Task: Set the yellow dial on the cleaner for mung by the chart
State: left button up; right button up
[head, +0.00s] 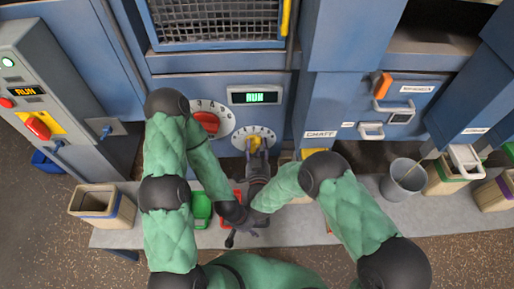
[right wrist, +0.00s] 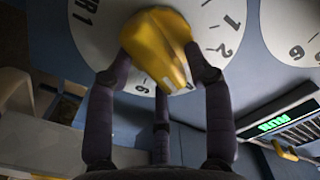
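The yellow dial (head: 254,143) sits on a white numbered plate low on the blue cleaner's front. In the right wrist view, the yellow dial (right wrist: 157,45) has a narrow end with a white mark, and part of its scale is hidden. My right gripper (head: 255,153) reaches up to it. In its wrist view, the dark fingers of my right gripper (right wrist: 162,65) lie against both sides of the knob. My left gripper (head: 240,224) is below, over the bench near a red bin, and its opening is unclear. I cannot make out a chart.
A red dial (head: 206,122) is up and left of the yellow one. A control box (head: 38,92) stands at left. The bench (head: 300,226) holds a beige bin (head: 102,207), a green bin (head: 201,206) and a grey bucket (head: 404,180).

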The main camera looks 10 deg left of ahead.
jog(key=shift+s+f, duration=0.1)
jog(key=v, duration=0.7)
jog(key=shift+s, duration=0.2)
jog(key=shift+d, duration=0.1)
dwell(0.5)
